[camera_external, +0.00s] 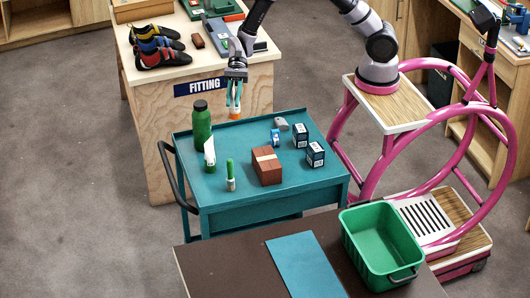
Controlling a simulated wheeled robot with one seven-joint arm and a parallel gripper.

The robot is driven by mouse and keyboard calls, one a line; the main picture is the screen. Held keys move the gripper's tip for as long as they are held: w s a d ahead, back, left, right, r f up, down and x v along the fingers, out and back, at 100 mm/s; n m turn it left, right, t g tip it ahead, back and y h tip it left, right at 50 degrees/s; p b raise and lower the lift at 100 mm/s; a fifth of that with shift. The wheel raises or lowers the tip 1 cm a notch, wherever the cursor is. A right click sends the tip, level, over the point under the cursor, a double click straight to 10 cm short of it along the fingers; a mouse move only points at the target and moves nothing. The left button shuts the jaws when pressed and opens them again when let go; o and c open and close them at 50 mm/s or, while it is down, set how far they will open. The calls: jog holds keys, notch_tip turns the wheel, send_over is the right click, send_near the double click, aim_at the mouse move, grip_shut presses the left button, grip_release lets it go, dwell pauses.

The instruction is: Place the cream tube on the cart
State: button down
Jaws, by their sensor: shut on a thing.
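My gripper (235,104) points down at the near edge of the wooden fitting bench, by the far edge of the cart in the picture. Its pale blue fingers are shut on a small white tube with an orange end, which I take as the cream tube (234,113). Much of the tube is hidden between the fingers. The tube is held in the air, apart from the cart top. The teal cart (250,207) stands in front of the bench, with a black handle on its left side.
The cart carries a green bottle (202,126), a white-and-green container (210,152), a green stick (230,175), a brown block (267,166), small dark boxes (315,154) and a blue tape item (275,137). Its far middle and front right are clear. A green bin (384,281) stands nearer.

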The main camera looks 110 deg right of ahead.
jog(key=f, duration=1.5)
jog(key=shift+s+d, duration=0.2)
jog(key=shift+d, duration=0.2)
jog(key=c, duration=0.8)
grip_release()
jog(key=shift+f, duration=0.1)
jog(key=shift+o, duration=0.2)
